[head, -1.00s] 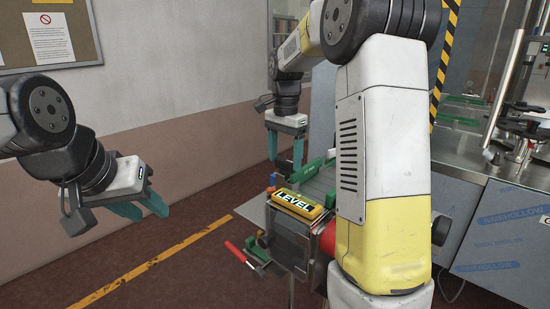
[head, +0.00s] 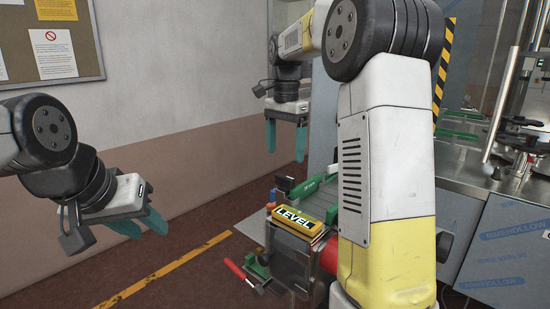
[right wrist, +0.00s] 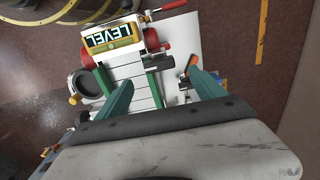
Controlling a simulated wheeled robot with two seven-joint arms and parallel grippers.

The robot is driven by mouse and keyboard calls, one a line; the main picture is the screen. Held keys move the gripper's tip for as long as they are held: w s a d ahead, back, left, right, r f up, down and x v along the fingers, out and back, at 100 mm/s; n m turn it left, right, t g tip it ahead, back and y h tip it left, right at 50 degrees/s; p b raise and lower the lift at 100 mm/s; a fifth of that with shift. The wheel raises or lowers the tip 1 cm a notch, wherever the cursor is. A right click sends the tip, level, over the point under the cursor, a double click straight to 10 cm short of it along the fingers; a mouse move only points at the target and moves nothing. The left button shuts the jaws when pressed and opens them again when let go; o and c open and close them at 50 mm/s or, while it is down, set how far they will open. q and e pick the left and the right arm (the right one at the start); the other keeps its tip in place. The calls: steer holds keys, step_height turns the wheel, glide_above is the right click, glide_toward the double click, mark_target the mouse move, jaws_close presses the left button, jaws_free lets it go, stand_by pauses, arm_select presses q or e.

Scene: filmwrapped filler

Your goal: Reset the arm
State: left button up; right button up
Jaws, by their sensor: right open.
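My right gripper (head: 285,152) hangs fingers-down, open and empty, in the air above the far end of a small conveyor (head: 322,192). In the right wrist view its two green fingers (right wrist: 160,80) are wide apart with nothing between them; the conveyor and floor lie below. My left gripper (head: 148,232) is at the left over bare floor, its green fingers apart and nothing visible between them. My right upper arm hides part of the conveyor in the head view.
A yellow box marked LEVEL (head: 304,220) sits at the conveyor's near end, by a red-handled lever (head: 236,268). Steel machinery (head: 500,240) stands at the right. A wall with a notice board (head: 85,85) is behind at left. The left floor is clear.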

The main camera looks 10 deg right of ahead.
steer(key=s+a+f+n+t+y, duration=0.1)
steer(key=s+n, duration=0.4)
steer(key=s, duration=0.7)
steer(key=s+f+n+t+y, duration=0.1)
steer(key=s+n+t, duration=0.4)
steer(key=s, duration=0.7)
steer(key=shift+s+a+f+n, duration=0.2)
steer(key=shift+a+f+n, duration=0.3)
steer(key=shift+f, duration=0.4)
steer(key=shift+d, duration=0.1)
